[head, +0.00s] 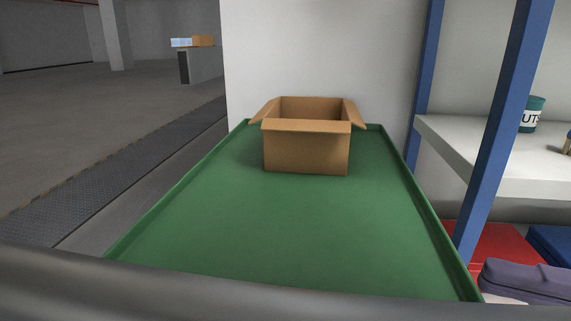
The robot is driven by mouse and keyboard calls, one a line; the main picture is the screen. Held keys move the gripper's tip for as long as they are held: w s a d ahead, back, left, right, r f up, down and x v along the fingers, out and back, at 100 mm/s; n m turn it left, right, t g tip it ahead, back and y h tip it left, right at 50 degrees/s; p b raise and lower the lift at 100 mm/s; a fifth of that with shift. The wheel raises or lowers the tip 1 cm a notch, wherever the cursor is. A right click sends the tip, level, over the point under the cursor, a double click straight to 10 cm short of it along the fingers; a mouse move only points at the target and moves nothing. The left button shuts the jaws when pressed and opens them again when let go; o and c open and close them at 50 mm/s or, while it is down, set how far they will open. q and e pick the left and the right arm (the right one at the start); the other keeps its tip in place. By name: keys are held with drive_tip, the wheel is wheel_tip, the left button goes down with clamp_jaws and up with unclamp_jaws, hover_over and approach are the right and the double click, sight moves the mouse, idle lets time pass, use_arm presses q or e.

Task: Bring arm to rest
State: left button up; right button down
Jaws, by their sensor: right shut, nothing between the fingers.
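Neither of my grippers shows in the head view, and no fingertips can be made out. A smooth dark grey shape (200,295) runs across the bottom edge, close to the camera. I cannot tell whether it is part of my arm or a bar of the place. An open cardboard box (306,150) stands upright at the far end of a green tray-like table (270,230). Its flaps are folded outward. Its inside is mostly hidden by the front flap.
The green surface in front of the box is clear, with raised rims. A shelf (465,160) with blue posts (497,120) and a green can (533,114) stands to the right. Red (495,245) and purple (525,281) cases lie below it. Open floor lies left.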

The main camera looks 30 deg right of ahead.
drive_tip(key=w+d+r+m+t+h+p, duration=0.1)
drive_tip(key=w+d+r+m+h+p, duration=0.3)
drive_tip(key=r+m+h+p, duration=0.45)
drive_tip(key=w+d+r+m+h+p, duration=0.2)
drive_tip(key=w+r+m+h+p, duration=0.5)
drive_tip(key=m+p, duration=0.3)
drive_tip(key=s+a+r+m+g+y+p, duration=0.2)
drive_tip(key=s+a+r+m+g+p, duration=0.15)
drive_tip(key=s+a+g+p, duration=0.35)
drive_tip(key=s+a+r+m+g+y+p, duration=0.2)
drive_tip(key=s+a+r+g+p, duration=0.25)
drive_tip(key=s+a+p, duration=0.4)
wheel_tip(320, 180, up, 36)
drive_tip(key=w+d+p, duration=0.1)
drive_tip(key=d+p, duration=0.1)
drive_tip(key=p, duration=3.3)
drive_tip(key=shift+w+f+p, duration=0.15)
drive_tip(key=shift+f+p, duration=0.05)
drive_tip(key=shift+p, duration=0.2)
drive_tip(key=shift+d+t, duration=0.1)
drive_tip(key=shift+t, duration=0.15)
